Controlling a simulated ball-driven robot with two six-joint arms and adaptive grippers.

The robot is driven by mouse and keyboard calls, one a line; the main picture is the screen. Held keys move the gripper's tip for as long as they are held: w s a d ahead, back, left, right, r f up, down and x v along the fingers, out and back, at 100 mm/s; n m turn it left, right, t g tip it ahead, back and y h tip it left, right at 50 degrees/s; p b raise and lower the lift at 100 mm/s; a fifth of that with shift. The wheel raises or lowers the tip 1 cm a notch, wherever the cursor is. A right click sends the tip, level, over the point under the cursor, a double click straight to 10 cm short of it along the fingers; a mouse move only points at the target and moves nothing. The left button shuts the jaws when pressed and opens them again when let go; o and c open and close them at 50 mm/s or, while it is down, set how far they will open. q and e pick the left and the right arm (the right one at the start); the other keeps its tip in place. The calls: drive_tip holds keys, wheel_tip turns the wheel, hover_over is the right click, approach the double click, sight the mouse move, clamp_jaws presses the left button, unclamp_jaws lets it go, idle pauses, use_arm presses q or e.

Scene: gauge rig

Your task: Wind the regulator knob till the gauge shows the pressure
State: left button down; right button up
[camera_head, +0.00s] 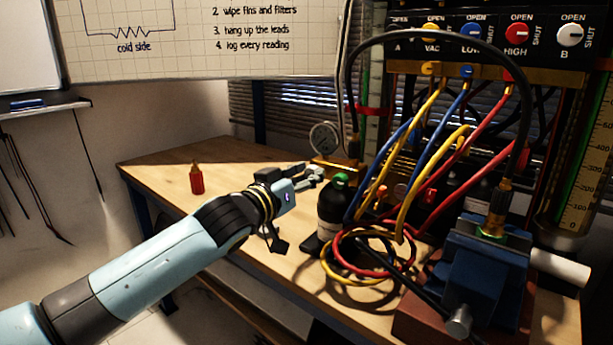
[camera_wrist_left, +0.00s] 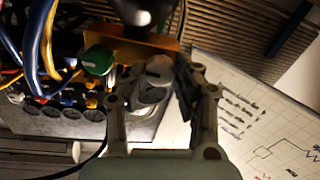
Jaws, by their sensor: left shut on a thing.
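My left gripper (camera_head: 314,176) reaches in from the left to just in front of that block. In the left wrist view, a pale grey round knob (camera_wrist_left: 159,69), apparently the regulator knob, lies between the fingertips (camera_wrist_left: 157,84), beside the brass plate (camera_wrist_left: 150,43). The left gripper is shut on it. In the head view the fingers hide the knob. My right gripper is not seen.
Coiled coloured hoses (camera_head: 372,268) and a blue vise (camera_head: 478,268) crowd the right. A red bottle (camera_head: 196,181) stands on the otherwise clear left bench. The valve panel (camera_head: 490,38) is above.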

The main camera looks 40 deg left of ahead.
use_arm(q)
drive_tip(key=shift+m+p, duration=1.55)
drive_tip(key=shift+m, duration=6.05)
drive_tip(key=shift+f, duration=0.1)
drive_tip(key=c, duration=1)
unclamp_jaws()
drive_tip(key=shift+d, duration=0.1)
drive_tip(key=shift+c, duration=0.2)
drive_tip(key=shift+o, duration=0.3)
